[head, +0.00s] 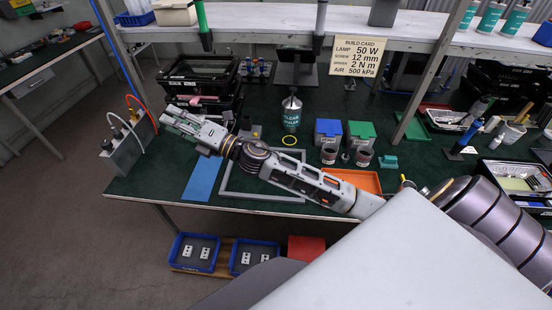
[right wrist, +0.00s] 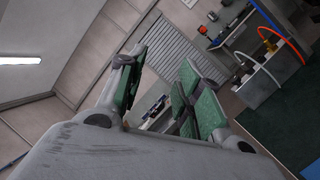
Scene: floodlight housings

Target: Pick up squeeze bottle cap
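A squeeze bottle (head: 291,116) with a teal label stands upright near the middle of the green bench. Its dark cap (head: 293,92) with a thin nozzle appears to sit on its top. I see no loose cap that I can identify for sure. My right gripper (head: 178,120) is at the left end of the bench, well left of the bottle. In the right wrist view its two green-padded fingers (right wrist: 157,85) are spread apart with nothing between them. The bottle is not seen in that view. My left gripper is not in view.
A grey box with red and white hoses (head: 128,152) stands close left of my right gripper. Black bins (head: 203,80) stand behind it. A shelf with a build card (head: 353,55) overhangs the back.

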